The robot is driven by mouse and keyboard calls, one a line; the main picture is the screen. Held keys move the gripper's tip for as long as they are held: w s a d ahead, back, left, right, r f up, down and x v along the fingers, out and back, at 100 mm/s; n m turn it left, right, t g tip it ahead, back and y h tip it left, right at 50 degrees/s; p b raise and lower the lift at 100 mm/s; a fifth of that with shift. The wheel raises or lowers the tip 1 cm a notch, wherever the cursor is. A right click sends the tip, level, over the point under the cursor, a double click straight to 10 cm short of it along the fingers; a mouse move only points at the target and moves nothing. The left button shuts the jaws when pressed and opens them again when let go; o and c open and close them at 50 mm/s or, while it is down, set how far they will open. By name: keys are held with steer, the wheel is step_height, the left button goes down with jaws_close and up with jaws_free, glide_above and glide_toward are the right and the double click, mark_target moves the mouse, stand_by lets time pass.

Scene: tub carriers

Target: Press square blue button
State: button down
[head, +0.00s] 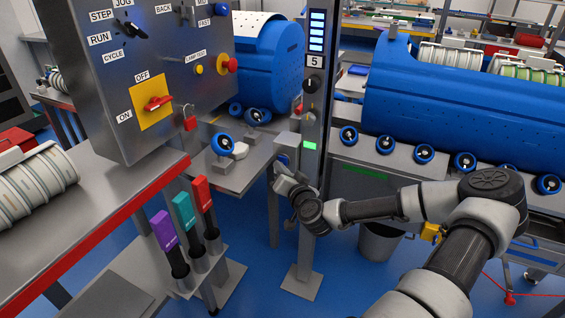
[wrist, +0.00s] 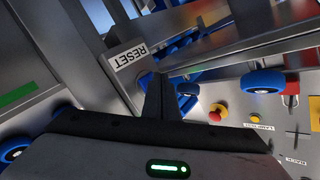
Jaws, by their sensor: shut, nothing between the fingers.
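A small grey box (head: 287,141) is fixed to the side of the upright metal post (head: 311,120). A small blue patch (head: 282,159) shows on it just above my gripper; it looks like the blue button, but its square shape cannot be made out. My gripper (head: 279,169) is shut and empty, its tip right at the lower part of the box. In the wrist view the shut fingers (wrist: 158,88) point at the box, whose RESET label (wrist: 129,57) shows beside them.
The post carries a 5 sign, a dark knob (head: 312,83) and a green light (head: 309,145). A grey control panel (head: 120,75) with switches stands at left. Blue tubs (head: 440,95) and blue rollers line the conveyor at right. A bin (head: 380,242) stands behind my arm.

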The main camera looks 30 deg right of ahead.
steer(key=shift+s+a+p, duration=0.15)
steer(key=shift+s+a, duration=0.8)
steer(key=shift+a, duration=0.25)
steer(key=shift+s+a+p, duration=0.15)
steer(key=shift+s+a, duration=0.75)
steer(key=shift+a, duration=0.25)
